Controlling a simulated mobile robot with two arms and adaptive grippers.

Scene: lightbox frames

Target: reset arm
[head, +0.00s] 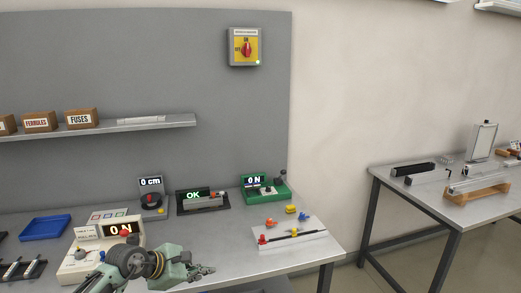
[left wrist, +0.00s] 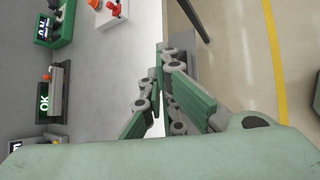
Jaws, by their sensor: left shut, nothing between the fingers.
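My left gripper (head: 203,272) is in the lower middle of the head view, over the front part of the grey workbench (head: 232,262). Its green and grey fingers (left wrist: 161,92) show in the left wrist view, shut with nothing between them, above the bench's front edge. The left arm comes in from the bottom left, in front of a cream device (head: 78,268) with a display and a red knob. My right gripper is not in either view.
A white board (head: 290,246) with coloured parts lies right of the gripper. Behind stand a green device (head: 265,190), a black OK device (head: 203,201) and a grey cm device (head: 152,198). A blue tray (head: 45,228) is left. A second table (head: 440,190) stands right, across open floor.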

